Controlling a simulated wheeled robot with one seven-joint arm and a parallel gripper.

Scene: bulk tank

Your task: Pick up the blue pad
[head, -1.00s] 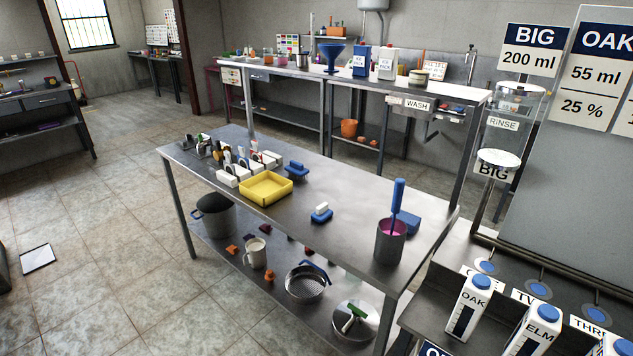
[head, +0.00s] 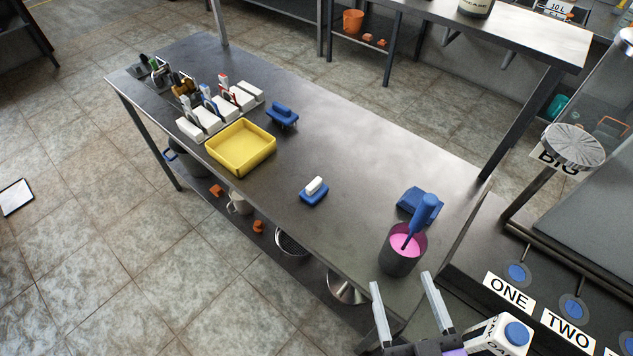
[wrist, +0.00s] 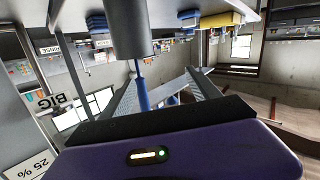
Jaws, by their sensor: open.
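Several blue things lie on the steel table, and I cannot tell for certain which is the blue pad. A plain blue block (head: 413,201) lies at the right end, partly hidden behind a dark cup. A blue piece with a white top (head: 314,194) lies mid-table. A blue piece with a raised grip (head: 282,115) lies beyond the yellow tray. My gripper (head: 403,281) is open and empty in front of the table's right end, near the dark cup (head: 401,258). In the wrist view, which is upside down, the blue block (wrist: 97,23) shows beside the cup (wrist: 130,30).
The cup holds pink liquid and a blue-handled tool (head: 422,215) standing tilted. A yellow tray (head: 241,165) and several white blocks with brushes stand at the left. A milk carton (head: 500,335) is close to my gripper. The table's middle is mostly clear.

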